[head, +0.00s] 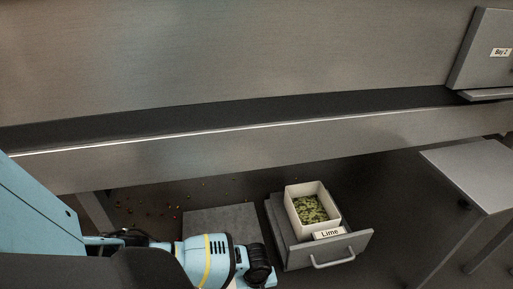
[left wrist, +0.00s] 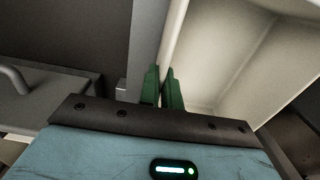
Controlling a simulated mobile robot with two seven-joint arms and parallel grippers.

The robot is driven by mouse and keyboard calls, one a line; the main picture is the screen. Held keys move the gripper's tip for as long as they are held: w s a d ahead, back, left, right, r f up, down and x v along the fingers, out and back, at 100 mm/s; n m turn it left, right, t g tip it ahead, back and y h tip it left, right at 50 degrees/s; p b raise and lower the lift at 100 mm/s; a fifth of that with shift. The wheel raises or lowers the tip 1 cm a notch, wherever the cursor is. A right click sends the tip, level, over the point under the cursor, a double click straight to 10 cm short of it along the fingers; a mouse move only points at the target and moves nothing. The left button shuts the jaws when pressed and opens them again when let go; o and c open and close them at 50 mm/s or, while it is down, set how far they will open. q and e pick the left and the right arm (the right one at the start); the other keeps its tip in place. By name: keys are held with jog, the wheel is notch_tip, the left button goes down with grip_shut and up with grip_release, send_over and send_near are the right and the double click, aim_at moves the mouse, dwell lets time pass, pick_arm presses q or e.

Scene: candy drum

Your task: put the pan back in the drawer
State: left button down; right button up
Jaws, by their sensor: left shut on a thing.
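My left gripper (left wrist: 163,80) has its green fingers shut on the thin wall of an off-white pan (left wrist: 235,55). The part of the pan's inside in the left wrist view looks empty. In the head view my left arm reaches in low from the left; its fingers and the held pan do not show there. A grey drawer (head: 345,246) with a bar handle stands open right of the arm. A white tub (head: 294,212) of green candies, with a "Lime" label (head: 329,233), sits in it. My right gripper is not in view.
A large steel housing (head: 220,60) with a long ledge (head: 300,133) spans the back above the drawer. A grey table (head: 470,172) stands at the right. A flat grey slab (head: 222,222) lies left of the drawer, and small candies (head: 172,208) are scattered on the dark floor.

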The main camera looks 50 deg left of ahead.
pick_arm(q)
jog(key=shift+f, duration=0.15)
jog(key=c, duration=1.6)
grip_release()
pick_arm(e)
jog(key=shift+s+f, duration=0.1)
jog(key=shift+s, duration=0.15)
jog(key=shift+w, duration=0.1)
